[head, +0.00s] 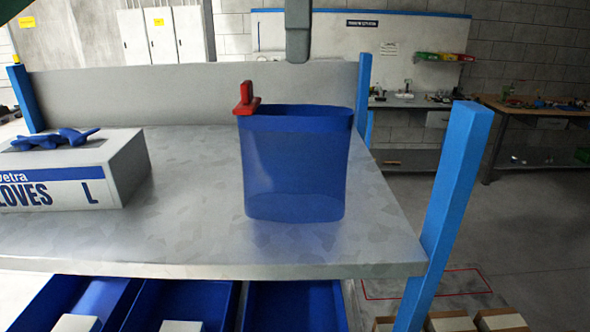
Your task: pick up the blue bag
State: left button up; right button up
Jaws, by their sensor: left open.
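The blue bag (296,175) stands upright on the grey table, right of the table's middle. It is a tall, slightly see-through blue pouch with a darker band around its open top. A red clip-like piece (246,98) sits at the left end of its rim. I make out neither of my grippers in the head view.
A white glove box (75,168) with blue gloves on top stands left on the table (195,225). Blue posts (450,200) rise at the table's corners. Blue bins (290,305) sit below. The table is clear between box and bag.

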aim_at(295, 138)
pick_arm(q)
jog(key=f, duration=0.3)
jog(key=f+p, duration=0.1)
jog(key=f, duration=0.3)
jog(key=f+p, duration=0.1)
jog(key=f, duration=0.3)
jog(key=shift+w+a, duration=0.1)
jog(key=shift+a, duration=0.3)
jog(key=shift+d+f, duration=0.1)
jog(key=shift+f, duration=0.4)
jog(key=c, duration=1.3)
pick_arm(e)
notch_tip(295, 138, up, 2)
jog(key=shift+w+a+r, duration=0.1)
